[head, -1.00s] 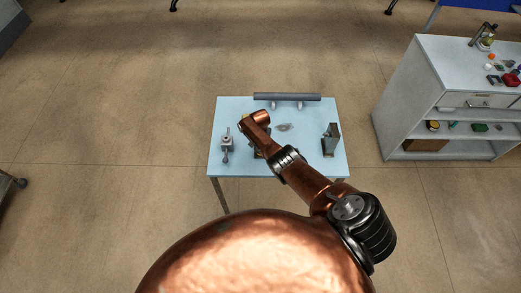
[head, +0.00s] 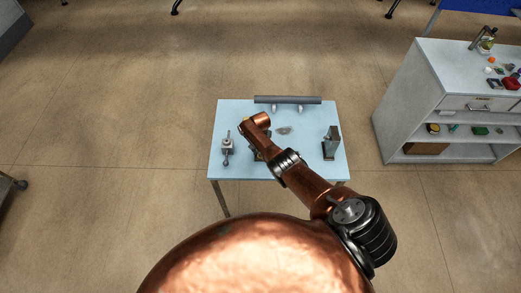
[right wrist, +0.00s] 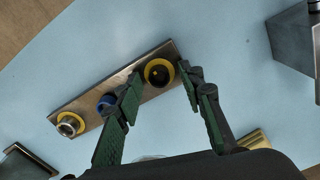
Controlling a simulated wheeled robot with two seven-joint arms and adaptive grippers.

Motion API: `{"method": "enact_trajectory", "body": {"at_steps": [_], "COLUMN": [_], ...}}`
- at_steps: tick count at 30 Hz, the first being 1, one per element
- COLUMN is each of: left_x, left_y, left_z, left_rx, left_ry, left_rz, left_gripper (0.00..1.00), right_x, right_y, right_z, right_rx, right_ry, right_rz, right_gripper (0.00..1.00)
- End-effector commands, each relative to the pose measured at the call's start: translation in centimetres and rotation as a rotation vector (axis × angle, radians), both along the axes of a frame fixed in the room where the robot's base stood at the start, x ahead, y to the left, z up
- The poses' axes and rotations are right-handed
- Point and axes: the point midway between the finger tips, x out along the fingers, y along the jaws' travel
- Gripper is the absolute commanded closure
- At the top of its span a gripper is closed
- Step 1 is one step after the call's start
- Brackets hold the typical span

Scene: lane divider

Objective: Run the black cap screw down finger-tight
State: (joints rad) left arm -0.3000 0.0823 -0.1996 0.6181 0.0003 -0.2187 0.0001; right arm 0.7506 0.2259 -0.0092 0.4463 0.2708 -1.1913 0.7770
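In the right wrist view, a metal plate (right wrist: 111,101) lies on the light blue table. The black cap screw (right wrist: 159,72), seen end-on inside a yellow ring, is at its right end. A blue-ringed part (right wrist: 106,103) sits mid-plate, partly behind a finger, and a silver part (right wrist: 68,128) in a yellow ring is at the left end. My right gripper (right wrist: 160,73) is open, its green-padded fingers apart on either side of the black screw. Contact cannot be told. In the head view my right arm covers most of the plate. My left gripper is not in view.
On the table (head: 305,160) stand a grey bar on supports (head: 288,100) at the back, a small clamp-like fixture (head: 227,148) at left and a grey metal block (head: 331,142) at right. A grey shelf unit (head: 440,100) with small items stands to the right.

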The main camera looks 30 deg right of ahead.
Motion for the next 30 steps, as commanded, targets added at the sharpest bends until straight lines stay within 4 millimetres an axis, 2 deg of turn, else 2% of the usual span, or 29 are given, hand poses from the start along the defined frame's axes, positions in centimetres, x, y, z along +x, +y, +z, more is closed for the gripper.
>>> {"method": "enact_trajectory", "body": {"at_steps": [8,14,24,30], "left_x": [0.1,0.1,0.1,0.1], "left_y": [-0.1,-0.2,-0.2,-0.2], "left_z": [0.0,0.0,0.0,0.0], "left_rx": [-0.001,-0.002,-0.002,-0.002], "left_ry": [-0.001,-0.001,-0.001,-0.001], "left_rz": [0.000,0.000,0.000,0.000], "left_gripper": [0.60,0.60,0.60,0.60], "right_x": [0.1,0.1,0.1,0.1], "right_y": [0.1,0.1,0.1,0.1], "right_z": [1.5,4.4,10.4,11.9], "right_rx": [0.003,0.001,0.001,0.000], "right_ry": [-0.002,-0.005,-0.004,-0.003], "right_rz": [0.001,0.000,0.000,0.001], "right_gripper": [0.64,0.64,0.64,0.64]}}
